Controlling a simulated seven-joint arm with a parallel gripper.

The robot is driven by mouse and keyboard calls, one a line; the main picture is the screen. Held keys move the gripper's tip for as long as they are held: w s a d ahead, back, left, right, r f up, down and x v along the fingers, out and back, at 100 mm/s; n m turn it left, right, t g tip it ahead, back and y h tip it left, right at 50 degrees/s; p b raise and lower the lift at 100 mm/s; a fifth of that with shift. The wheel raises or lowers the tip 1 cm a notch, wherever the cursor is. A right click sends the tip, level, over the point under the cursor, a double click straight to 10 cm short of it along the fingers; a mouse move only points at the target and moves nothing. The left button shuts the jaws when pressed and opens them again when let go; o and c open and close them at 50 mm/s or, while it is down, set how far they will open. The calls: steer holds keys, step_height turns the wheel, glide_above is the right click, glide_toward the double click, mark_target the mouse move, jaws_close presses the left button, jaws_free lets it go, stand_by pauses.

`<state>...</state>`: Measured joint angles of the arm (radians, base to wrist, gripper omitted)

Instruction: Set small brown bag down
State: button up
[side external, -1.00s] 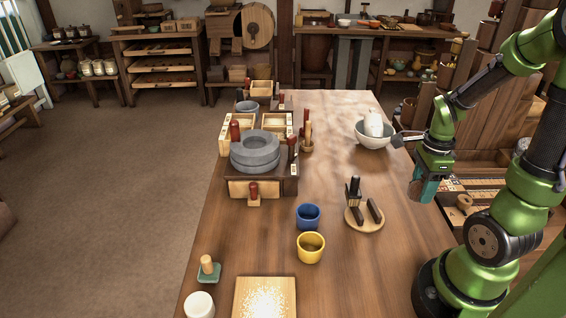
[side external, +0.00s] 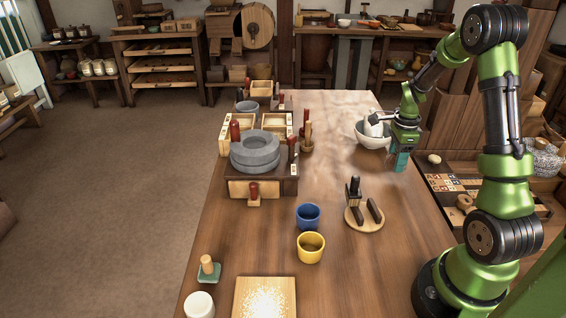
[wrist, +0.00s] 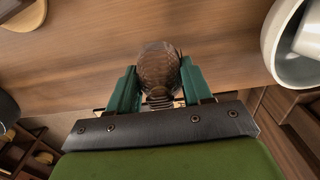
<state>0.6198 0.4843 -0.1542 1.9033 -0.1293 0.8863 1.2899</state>
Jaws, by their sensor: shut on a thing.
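My gripper (side external: 400,162) is over the right edge of the wooden table (side external: 330,270), just in front of the white bowl (side external: 372,140). In the wrist view its two teal fingers (wrist: 155,90) are shut on the small brown bag (wrist: 158,68), which looks rounded with a woven, scaly texture. The tabletop shows behind the bag; I cannot tell the exact gap beneath it. In the side view the bag is hidden or too small to make out.
The bowl also shows at the right of the wrist view (wrist: 283,50). A round wooden board (side external: 364,217) with dark pieces stands nearer. Blue (side external: 308,216) and yellow (side external: 311,247) cups and a stone quern (side external: 255,152) are farther left. Bare tabletop lies between the board and bowl.

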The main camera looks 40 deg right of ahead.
steer(key=shift+f, duration=1.35)
steer(key=shift+f, duration=0.2)
steer(key=o, duration=1.1)
steer(key=shift+r, duration=0.1)
